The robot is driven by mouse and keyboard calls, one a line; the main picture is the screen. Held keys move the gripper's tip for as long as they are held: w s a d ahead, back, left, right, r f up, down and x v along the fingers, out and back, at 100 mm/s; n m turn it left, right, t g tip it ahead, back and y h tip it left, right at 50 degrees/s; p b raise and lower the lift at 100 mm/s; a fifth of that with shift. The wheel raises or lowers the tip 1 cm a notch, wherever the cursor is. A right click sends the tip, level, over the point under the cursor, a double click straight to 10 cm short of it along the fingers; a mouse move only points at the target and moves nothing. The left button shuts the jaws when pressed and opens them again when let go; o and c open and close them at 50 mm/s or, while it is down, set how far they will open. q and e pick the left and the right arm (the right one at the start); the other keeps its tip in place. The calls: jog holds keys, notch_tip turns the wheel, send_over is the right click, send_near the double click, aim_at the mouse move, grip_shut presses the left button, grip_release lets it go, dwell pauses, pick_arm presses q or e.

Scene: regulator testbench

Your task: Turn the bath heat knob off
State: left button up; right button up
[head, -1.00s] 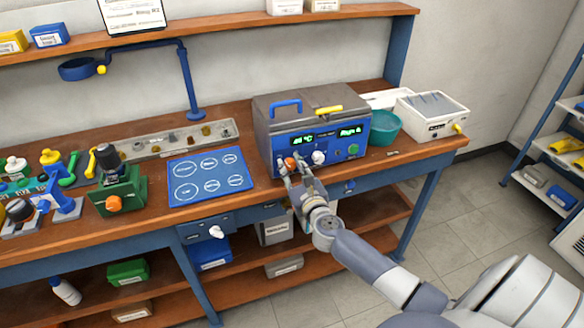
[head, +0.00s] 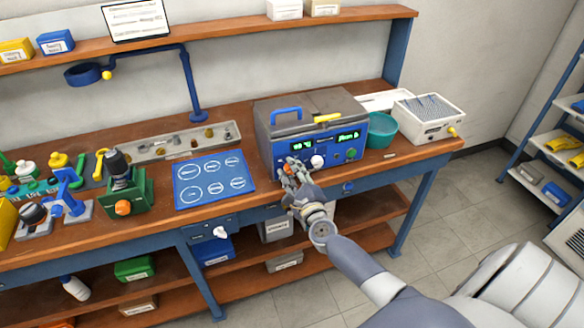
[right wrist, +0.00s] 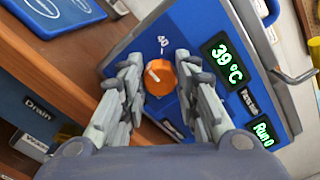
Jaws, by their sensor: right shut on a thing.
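The bath (head: 285,119) is a grey lidded box with a blue front panel, standing on the bench. The orange heat knob (right wrist: 160,77) sits on the panel beside a green display (right wrist: 226,60) reading 39 °C. Its white pointer mark points to the knob's left in the right wrist view, with a "40" mark above the knob. My right gripper (head: 289,167) is shut on the orange knob, its fingers on either side of it; in the right wrist view the fingertips (right wrist: 156,72) flank it. My left gripper is not in view.
A white knob (head: 317,161) and a green button (head: 351,154) are on the same panel, right of the orange knob. A teal bowl (head: 381,129) and a white box (head: 431,118) stand right of the bath. A blue mat (head: 233,202) lies left.

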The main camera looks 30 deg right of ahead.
jog(key=n+p, duration=0.2)
jog(key=n, duration=0.3)
jog(key=shift+n, duration=0.3)
jog(key=shift+a+f+n+p, duration=0.1)
jog(key=shift+n+p, duration=0.55)
jog(key=shift+n, duration=1.25)
jog(key=o, duration=1.1)
jog(key=shift+s, duration=0.15)
jog(key=v, duration=1.1)
jog(key=shift+s, duration=0.35)
